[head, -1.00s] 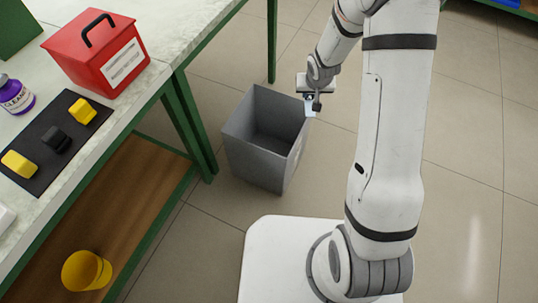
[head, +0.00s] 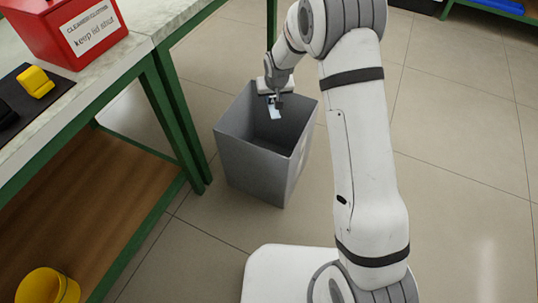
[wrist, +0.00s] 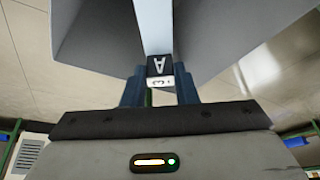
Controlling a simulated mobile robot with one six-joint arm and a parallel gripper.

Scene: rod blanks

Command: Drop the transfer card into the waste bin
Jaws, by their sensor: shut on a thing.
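The transfer card (head: 275,112) is a small pale, light-blue piece hanging from my gripper (head: 274,101) in the head view. In the wrist view the card (wrist: 154,28) runs up from between the fingers, with a black label marked "A" and a white one below it. My gripper (wrist: 160,88) is shut on the card. The waste bin (head: 257,165) is a grey, open-topped box on the floor. In the head view the card shows against the bin's inner wall, over the opening; its exact height against the rim is hard to tell.
A workbench with green legs (head: 178,110) stands left of the bin. On it are a red box (head: 75,32) marked "keep lid shut" and a dark mat with a yellow block (head: 35,81). A yellow bucket (head: 47,287) is on the lower shelf. Floor to the right is clear.

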